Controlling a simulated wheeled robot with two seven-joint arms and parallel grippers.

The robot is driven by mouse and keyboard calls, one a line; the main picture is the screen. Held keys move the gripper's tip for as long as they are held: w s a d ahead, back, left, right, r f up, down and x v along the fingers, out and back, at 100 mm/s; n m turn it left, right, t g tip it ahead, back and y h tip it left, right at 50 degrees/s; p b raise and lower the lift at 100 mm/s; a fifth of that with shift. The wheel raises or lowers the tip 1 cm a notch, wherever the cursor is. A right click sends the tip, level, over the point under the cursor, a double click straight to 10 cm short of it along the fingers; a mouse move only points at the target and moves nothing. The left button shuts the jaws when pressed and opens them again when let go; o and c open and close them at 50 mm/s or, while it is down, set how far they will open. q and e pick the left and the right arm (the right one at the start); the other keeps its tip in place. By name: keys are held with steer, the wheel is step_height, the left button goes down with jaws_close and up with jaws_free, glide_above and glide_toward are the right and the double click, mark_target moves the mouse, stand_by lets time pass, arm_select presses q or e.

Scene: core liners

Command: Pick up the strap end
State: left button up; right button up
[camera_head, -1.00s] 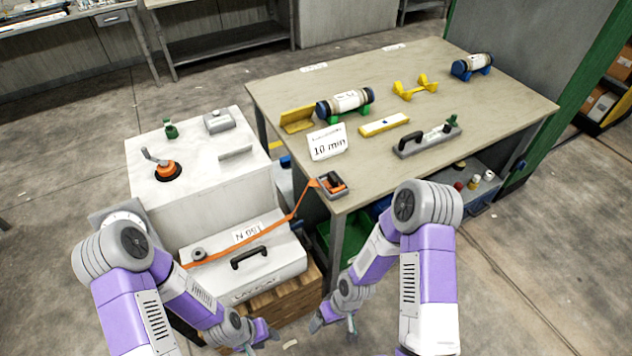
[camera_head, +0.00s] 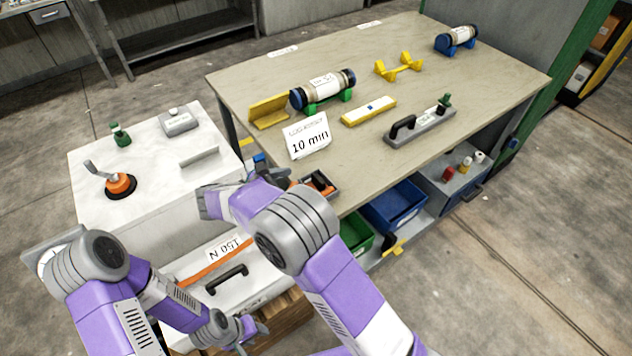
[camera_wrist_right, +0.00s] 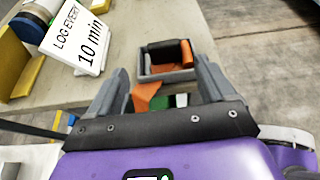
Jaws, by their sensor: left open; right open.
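The orange strap (camera_head: 215,263) lies across the white case, and its upper stretch is hidden behind my right arm. In the right wrist view a short orange strap end (camera_wrist_right: 143,97) hangs from the grey and black buckle (camera_wrist_right: 167,60) at the table corner. The buckle also shows in the head view (camera_head: 320,184). My right gripper (camera_wrist_right: 162,75) is open, its fingers on either side of the strap end and pointing at the buckle; I cannot tell whether they touch the strap. My left gripper (camera_head: 255,337) is open and empty, low beside the white case (camera_head: 259,274).
A "10 min" card (camera_head: 308,136) stands on the table (camera_head: 235,82) near the buckle. A white cabinet (camera_head: 155,160) with an orange-based crank is at left. Blue (camera_head: 395,205) and green bins sit under the table. Core tubes and a grey handled tool lie farther back.

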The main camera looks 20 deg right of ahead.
mark_target(318, 177)
steer(key=x, duration=0.2)
steer(key=b+x, duration=0.1)
steer(key=x, duration=0.1)
steer(key=b+x, duration=0.1)
steer(key=x, duration=0.1)
steer(key=shift+s+d+r, duration=0.2)
steer(key=shift+d+r, duration=0.05)
steer(key=shift+d, duration=0.15)
steer(key=c, duration=1.2)
